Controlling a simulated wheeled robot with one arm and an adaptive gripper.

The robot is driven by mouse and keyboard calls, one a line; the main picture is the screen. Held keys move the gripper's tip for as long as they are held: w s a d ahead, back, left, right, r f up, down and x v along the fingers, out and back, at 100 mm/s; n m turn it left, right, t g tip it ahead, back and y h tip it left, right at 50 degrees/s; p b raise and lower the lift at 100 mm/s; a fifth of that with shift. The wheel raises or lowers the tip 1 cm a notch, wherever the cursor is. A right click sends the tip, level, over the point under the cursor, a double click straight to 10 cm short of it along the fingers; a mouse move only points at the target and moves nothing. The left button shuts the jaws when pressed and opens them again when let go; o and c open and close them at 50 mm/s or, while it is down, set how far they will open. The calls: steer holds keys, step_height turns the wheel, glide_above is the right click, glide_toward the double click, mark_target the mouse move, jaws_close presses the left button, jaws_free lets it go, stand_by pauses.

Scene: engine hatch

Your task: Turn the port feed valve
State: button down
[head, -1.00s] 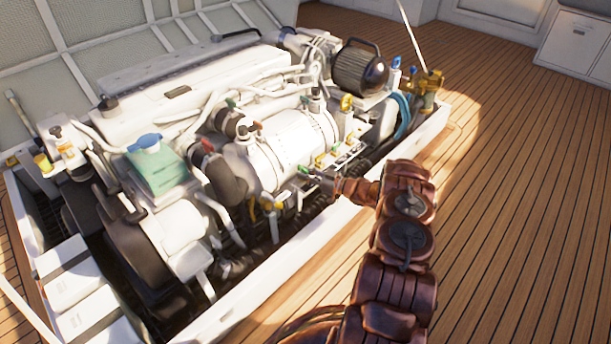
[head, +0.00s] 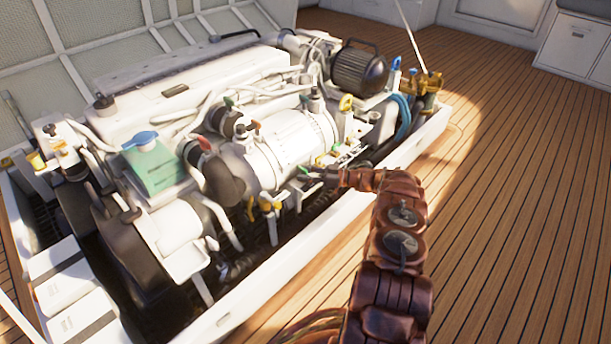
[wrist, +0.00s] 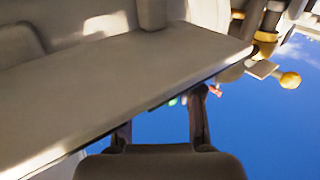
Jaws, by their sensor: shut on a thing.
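My gripper (head: 315,174) reaches in from the right to the near side of the engine, low beside the white cylinder (head: 285,150). Its fingertips are at a small green valve handle (head: 304,169) and appear shut on it. The fingers cover part of this valve, and I cannot read a label that marks it as the port feed valve. In the wrist view, my gripper's two fingers (wrist: 160,125) show below a pale panel, which hides what lies between the tips. Small green and red bits show near the right finger.
Yellow valve handles (head: 265,206) sit low to the left of my gripper. More green and yellow fittings (head: 335,150) lie just right of it. The white hatch rim (head: 300,275) runs under my arm. The wooden deck (head: 510,210) is clear on the right.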

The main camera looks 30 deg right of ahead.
steer(key=shift+w+r, duration=0.1)
stand_by(0.3)
steer(key=c, duration=0.8)
jaws_free()
steer(key=shift+o, duration=0.2)
steer(key=v, duration=1.2)
